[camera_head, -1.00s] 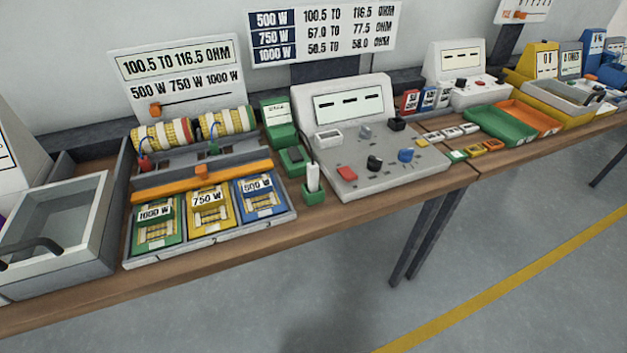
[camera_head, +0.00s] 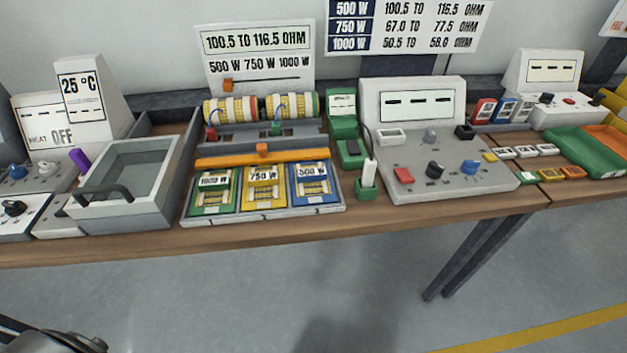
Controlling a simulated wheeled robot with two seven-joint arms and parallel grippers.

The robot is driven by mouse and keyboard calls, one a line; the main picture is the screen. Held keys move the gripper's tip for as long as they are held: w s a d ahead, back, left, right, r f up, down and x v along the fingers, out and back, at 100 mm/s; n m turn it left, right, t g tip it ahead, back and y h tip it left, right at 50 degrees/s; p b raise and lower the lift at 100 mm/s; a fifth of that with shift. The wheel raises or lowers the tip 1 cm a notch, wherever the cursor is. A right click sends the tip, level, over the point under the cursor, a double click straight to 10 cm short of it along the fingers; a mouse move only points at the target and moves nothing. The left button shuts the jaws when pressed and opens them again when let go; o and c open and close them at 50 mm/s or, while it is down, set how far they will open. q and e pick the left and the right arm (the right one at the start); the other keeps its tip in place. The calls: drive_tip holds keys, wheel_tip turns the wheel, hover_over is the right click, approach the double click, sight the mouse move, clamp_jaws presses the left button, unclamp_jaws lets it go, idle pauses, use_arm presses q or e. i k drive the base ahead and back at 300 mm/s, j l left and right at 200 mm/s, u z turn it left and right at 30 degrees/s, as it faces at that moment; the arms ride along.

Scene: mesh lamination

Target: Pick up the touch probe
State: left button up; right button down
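The touch probe appears to be the white stick (camera_head: 369,172) standing upright in a small green holder (camera_head: 367,193) near the table's front edge. A dark cable rises from it towards the grey meter. Neither gripper shows. A grey rounded part of my own arm shows at the bottom left corner, well away from the probe, without fingertips.
The grey meter console (camera_head: 440,160) with knobs stands right of the probe. A tray of green, yellow and blue cards (camera_head: 265,214) lies left of it. A grey bin (camera_head: 140,180) with a dark handle stands further left. The floor in front is clear.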

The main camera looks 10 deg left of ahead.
sight(370, 167)
drive_tip(key=k+j+u, duration=0.15)
drive_tip(key=u, duration=0.25)
drive_tip(key=k+j+u, duration=0.1)
drive_tip(key=j+u, duration=0.25)
